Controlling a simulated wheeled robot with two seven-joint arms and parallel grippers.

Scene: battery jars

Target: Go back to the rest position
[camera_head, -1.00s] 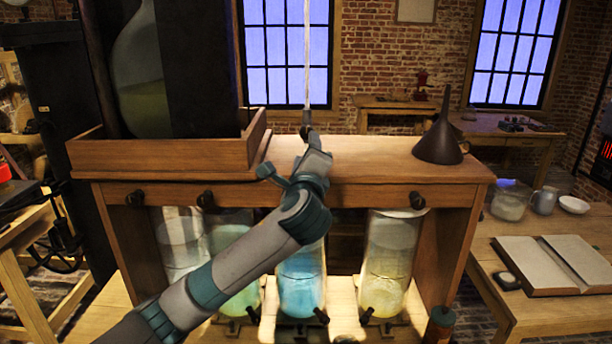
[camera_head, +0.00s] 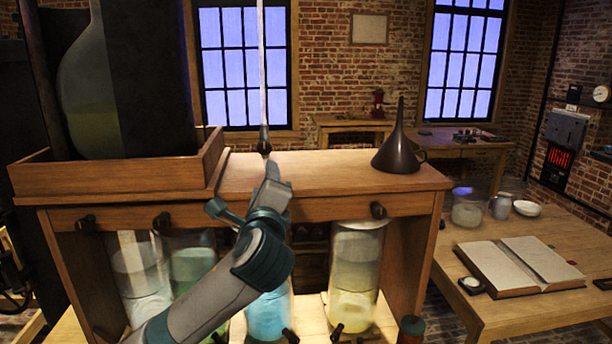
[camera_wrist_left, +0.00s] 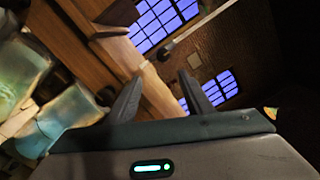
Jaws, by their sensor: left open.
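My left arm comes in from the bottom left in the head view and crosses in front of the wooden jar stand (camera_head: 330,200). My left gripper (camera_head: 271,178) is at the front of the stand's top, seen partly from behind. In the left wrist view the two fingers of my left gripper (camera_wrist_left: 162,72) are apart with nothing between them. A pale thin rod with a dark lower end (camera_head: 264,140) stands just past the gripper; it also shows beyond the fingertips in the left wrist view (camera_wrist_left: 190,31). My right gripper is not in view.
Glass jars with pale, blue and yellow (camera_head: 354,270) contents stand in the rack below. A dark funnel (camera_head: 398,150) stands on the top at right. A tray (camera_head: 110,178) with a large flask is at left. A side table holds an open book (camera_head: 515,262).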

